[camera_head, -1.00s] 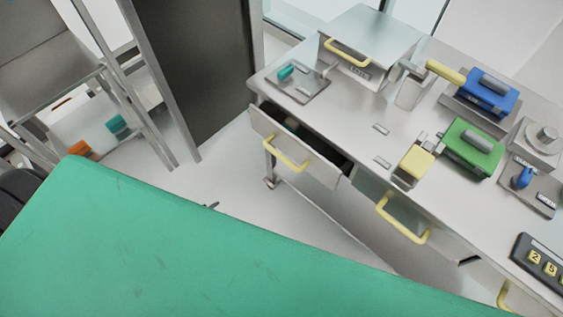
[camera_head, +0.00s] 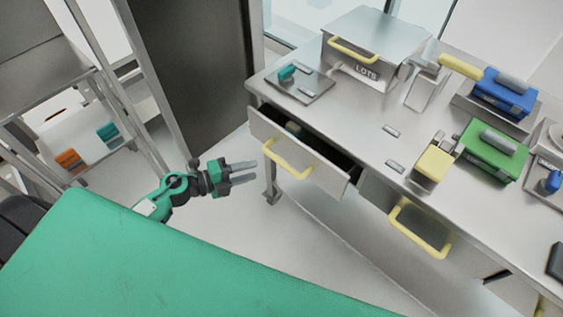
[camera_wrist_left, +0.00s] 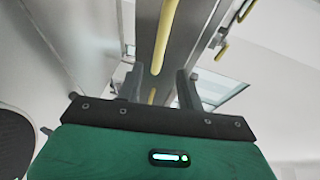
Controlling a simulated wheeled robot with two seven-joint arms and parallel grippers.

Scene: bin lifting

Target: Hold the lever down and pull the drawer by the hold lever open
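A grey bench carries a lever with a yellow grip (camera_head: 460,68) on a metal stand at its back, and a yellow block (camera_head: 435,163) on a grey mount nearer its front edge. I cannot read a label on either. The left drawer (camera_head: 318,168) with a yellow handle (camera_head: 287,160) stands partly open. The drawer to its right has a yellow handle (camera_head: 420,235) and looks shut. My left gripper (camera_head: 250,173) is open and empty, left of the open drawer and apart from it. Its parted fingers show in the left wrist view (camera_wrist_left: 160,85). My right gripper is out of view.
A teal switch (camera_head: 288,72), a LOTS box (camera_head: 362,68), a blue box (camera_head: 503,93) and a green box (camera_head: 490,150) stand on the bench. My green body fills the lower left. Open floor lies between it and the bench. A dark panel (camera_head: 195,70) stands behind.

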